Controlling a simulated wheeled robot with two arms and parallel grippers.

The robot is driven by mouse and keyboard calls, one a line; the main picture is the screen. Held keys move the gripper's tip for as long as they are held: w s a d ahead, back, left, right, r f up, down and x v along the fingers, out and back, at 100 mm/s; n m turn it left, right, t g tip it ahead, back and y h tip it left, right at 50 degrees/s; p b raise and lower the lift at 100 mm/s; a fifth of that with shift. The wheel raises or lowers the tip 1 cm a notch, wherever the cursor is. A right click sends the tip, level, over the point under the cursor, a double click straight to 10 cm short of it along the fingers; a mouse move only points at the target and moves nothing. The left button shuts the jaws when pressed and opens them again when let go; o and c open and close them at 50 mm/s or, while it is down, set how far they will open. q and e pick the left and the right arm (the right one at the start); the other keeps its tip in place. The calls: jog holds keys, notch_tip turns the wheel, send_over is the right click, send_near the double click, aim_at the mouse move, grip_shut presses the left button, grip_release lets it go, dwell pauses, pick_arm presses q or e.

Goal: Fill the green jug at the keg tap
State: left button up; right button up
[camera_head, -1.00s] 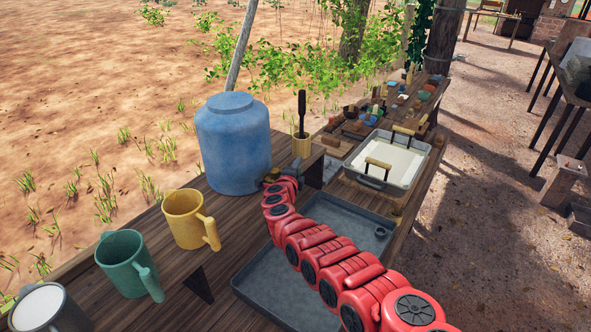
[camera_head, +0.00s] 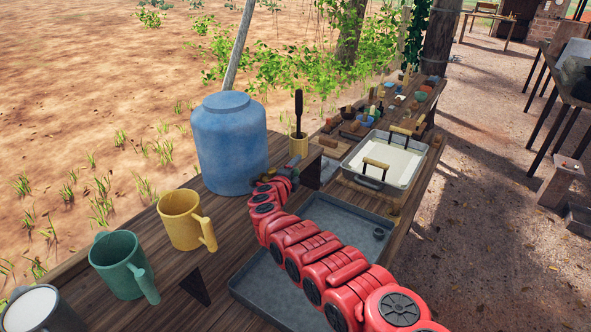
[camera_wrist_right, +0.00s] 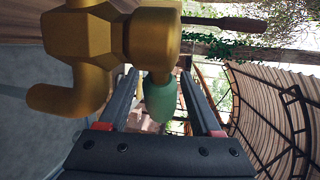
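The green jug (camera_head: 117,270) stands upright on the wooden table at the lower left, its handle toward the right. The blue keg (camera_head: 229,145) stands farther back, right of the jugs. In the right wrist view a brass tap (camera_wrist_right: 110,40) fills the upper left, with a green lever-like part (camera_wrist_right: 160,100). My right gripper (camera_wrist_right: 158,75) has its fingers apart, with the green part showing between them; I cannot tell if they touch it. In the head view my red right arm reaches to the keg's lower right side and largely hides the tap. My left gripper is out of view.
A yellow mug (camera_head: 182,222) stands between green jug and keg; a grey mug with white contents (camera_head: 35,315) is at lower left. A grey tray (camera_head: 255,285) lies under my arm. A white-filled basin (camera_head: 392,160) and small items lie beyond.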

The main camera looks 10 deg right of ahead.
jog(key=shift+s+r, duration=0.1)
jog(key=shift+s, duration=0.05)
jog(key=p+v, duration=1.2)
jog(key=v, duration=0.5)
jog(key=shift+p, duration=0.4)
jog(key=shift+a, duration=0.1)
